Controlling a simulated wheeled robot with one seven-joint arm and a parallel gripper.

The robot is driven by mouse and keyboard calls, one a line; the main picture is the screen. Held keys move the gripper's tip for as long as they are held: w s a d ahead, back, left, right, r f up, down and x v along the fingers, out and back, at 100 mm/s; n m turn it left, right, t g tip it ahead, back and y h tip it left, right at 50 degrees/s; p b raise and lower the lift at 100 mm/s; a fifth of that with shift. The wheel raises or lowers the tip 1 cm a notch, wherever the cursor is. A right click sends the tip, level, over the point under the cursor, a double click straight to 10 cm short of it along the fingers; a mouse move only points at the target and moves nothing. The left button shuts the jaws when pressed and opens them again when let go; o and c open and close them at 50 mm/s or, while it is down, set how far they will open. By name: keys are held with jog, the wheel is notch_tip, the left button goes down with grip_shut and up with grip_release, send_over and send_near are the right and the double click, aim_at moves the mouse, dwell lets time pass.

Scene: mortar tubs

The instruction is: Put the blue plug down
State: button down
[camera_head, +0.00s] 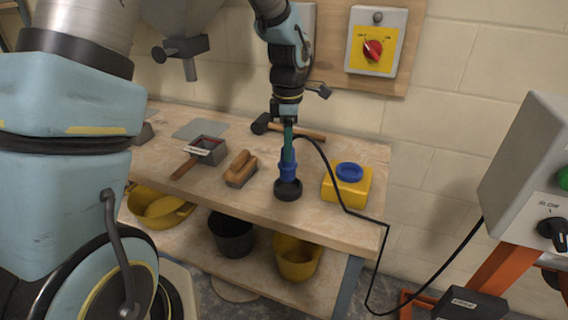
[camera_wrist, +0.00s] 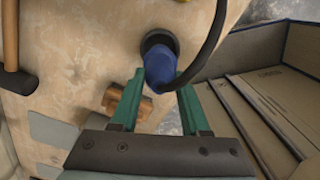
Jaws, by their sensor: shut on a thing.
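The blue plug (camera_head: 288,172) is upright over the workbench, with a black cable running from its top to the right. My gripper (camera_head: 288,152), with green fingers, points down and is shut on the plug. The plug's lower end meets a round black holder (camera_head: 288,190) near the bench's front edge; I cannot tell how far it sits inside. In the wrist view the blue plug (camera_wrist: 160,70) shows between the tips of my gripper (camera_wrist: 160,92), with the black holder (camera_wrist: 157,38) just beyond it.
A wooden float (camera_head: 241,169), a trowel-like tool (camera_head: 205,150) and a mallet (camera_head: 290,131) lie left and behind. Tubs (camera_head: 297,258) stand on the shelf below. The cable (camera_head: 340,198) hangs over the bench edge.

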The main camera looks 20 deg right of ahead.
jog(key=shift+f+p, duration=0.45)
jog(key=shift+f, duration=1.9)
jog(key=shift+f, duration=0.15)
jog(key=shift+c, duration=1.9)
grip_release()
notch_tip(320, 180, up, 12)
jog(key=shift+r+b, duration=0.2)
jog(key=shift+b, duration=0.85)
